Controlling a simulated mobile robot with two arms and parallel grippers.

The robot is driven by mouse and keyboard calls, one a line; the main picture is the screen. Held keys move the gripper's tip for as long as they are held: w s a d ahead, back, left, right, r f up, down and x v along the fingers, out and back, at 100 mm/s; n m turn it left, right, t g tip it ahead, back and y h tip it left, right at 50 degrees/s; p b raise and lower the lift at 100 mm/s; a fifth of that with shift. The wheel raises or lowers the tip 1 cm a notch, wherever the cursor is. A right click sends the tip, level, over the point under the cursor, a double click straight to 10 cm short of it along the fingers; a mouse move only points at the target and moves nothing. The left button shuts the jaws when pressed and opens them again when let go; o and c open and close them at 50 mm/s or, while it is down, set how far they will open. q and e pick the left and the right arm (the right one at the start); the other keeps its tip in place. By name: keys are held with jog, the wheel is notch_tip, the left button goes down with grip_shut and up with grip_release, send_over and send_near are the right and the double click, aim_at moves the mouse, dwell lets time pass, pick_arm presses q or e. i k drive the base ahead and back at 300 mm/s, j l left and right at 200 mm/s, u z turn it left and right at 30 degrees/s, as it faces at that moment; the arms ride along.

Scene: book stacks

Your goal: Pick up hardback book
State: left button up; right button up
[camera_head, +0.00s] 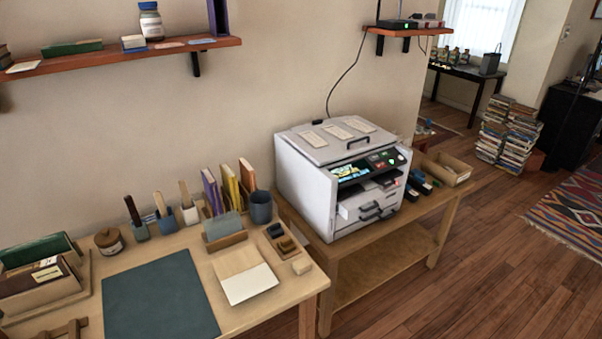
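Several books are in the camera_head view, and I cannot tell which one is the hardback book. A purple book (211,191), a yellow book (230,186) and an orange book (247,175) stand upright side by side at the back of the wooden desk (205,255). A dark green book (72,47) lies flat on the upper left wall shelf (110,58). Green and brown book-like items (35,250) sit in a tray at the desk's left end. Neither of my grippers is in view.
A white printer (310,190) stands on a lower wooden table right of the desk. A blue-grey mat (160,300), a dark cup (261,207) and a card holder (225,240) take up desk space. Tall book stacks (508,135) stand on the floor at the back right. Wooden floor (480,260) is open on the right.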

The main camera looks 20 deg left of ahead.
aim_at(18, 280)
jog(key=u, duration=2.3)
jog(key=i+j+z, duration=0.15)
jog(key=z, duration=0.25)
jog(key=i+j+z, duration=0.1)
jog(key=z, duration=0.25)
jog(key=j+z, duration=0.4)
jog(key=i+l, duration=0.05)
jog(key=l, duration=0.05)
